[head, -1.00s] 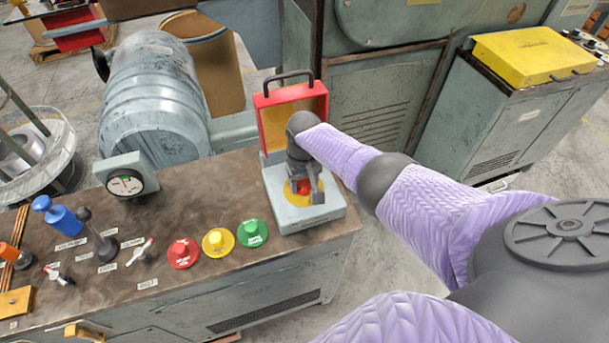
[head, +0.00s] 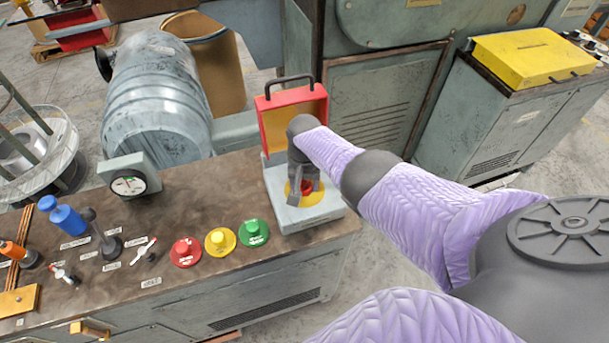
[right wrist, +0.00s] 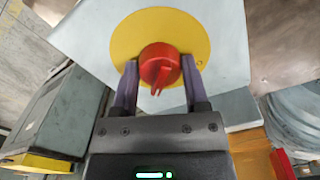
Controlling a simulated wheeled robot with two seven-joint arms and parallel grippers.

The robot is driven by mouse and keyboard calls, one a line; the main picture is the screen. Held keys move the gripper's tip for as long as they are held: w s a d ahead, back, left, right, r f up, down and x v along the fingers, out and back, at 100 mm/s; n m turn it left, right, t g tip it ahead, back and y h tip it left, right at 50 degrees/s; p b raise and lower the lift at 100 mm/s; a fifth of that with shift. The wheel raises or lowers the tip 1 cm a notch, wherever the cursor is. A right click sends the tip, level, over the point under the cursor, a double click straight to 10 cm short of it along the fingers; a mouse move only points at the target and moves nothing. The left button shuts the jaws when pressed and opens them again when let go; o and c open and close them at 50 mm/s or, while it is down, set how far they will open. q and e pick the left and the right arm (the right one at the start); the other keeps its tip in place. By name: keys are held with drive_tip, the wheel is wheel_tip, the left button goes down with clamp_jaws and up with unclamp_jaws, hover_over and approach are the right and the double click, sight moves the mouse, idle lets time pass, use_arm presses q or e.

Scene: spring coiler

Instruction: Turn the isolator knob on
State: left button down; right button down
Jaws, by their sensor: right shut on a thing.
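The isolator knob (right wrist: 160,66) is red and sits on a round yellow plate (right wrist: 198,29) on a grey box (head: 300,217). In the head view the knob (head: 307,187) is partly hidden by my right gripper (head: 304,196). In the right wrist view my right gripper (right wrist: 159,80) has one finger on each side of the knob and is shut on it. A red and yellow cover (head: 290,115) with a dark handle stands open behind the box. My left gripper is not in view.
Red (head: 186,252), yellow (head: 220,241) and green (head: 253,233) push buttons stand left of the box on the brown bench top (head: 215,190). A round gauge (head: 128,184), levers and small switches stand further left. A large grey machine (head: 390,100) rises behind.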

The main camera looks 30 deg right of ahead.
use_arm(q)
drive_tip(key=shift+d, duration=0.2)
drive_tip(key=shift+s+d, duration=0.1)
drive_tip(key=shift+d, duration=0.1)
use_arm(e)
drive_tip(key=shift+c, duration=0.5)
unclamp_jaws()
drive_tip(key=shift+r, duration=0.1)
